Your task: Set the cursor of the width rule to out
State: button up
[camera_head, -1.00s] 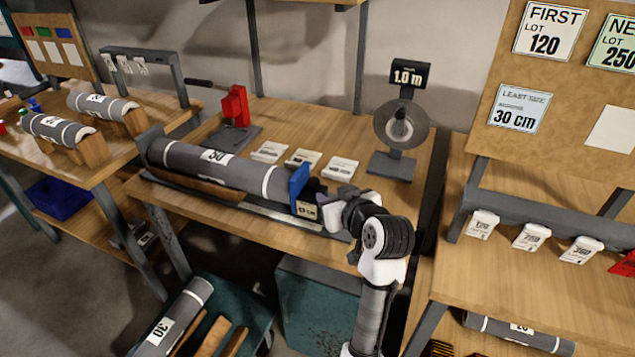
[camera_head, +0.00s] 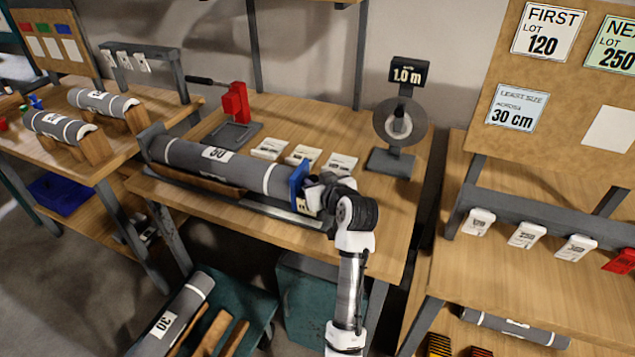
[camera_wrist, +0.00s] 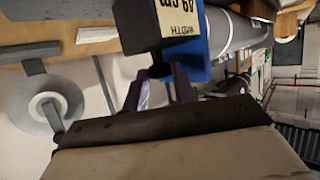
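The width rule (camera_head: 285,213) is a long grey rail along the front of the middle bench, with a grey roll labelled 50 (camera_head: 187,160) lying along it. Its blue cursor (camera_head: 298,183) stands upright at the roll's right end. In the wrist view the cursor (camera_wrist: 195,62) carries a dark block (camera_wrist: 140,25) with a cream WIDTH label reading in cm. My gripper (camera_wrist: 158,90) is at the cursor's right side, its two purplish fingers apart below the block. A dark part shows between them; whether they grip it is unclear. In the head view my gripper (camera_head: 314,193) hides part of the cursor.
Three cards (camera_head: 303,155) lie behind the roll. A red press (camera_head: 235,103) stands at the back left, and a reel stand marked 1.0 m (camera_head: 398,125) at the back right. A teal cart (camera_head: 240,300) stands in front. Another bench is at the right.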

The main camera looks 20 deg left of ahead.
grip_shut()
jog(key=d, duration=0.6)
jog(key=shift+d, duration=0.15)
jog(key=shift+s, duration=0.1)
jog(key=shift+o, duration=1.5)
grip_release()
jog(key=b+v, duration=0.2)
jog(key=v, duration=1.2)
jog(key=shift+b, duration=0.4)
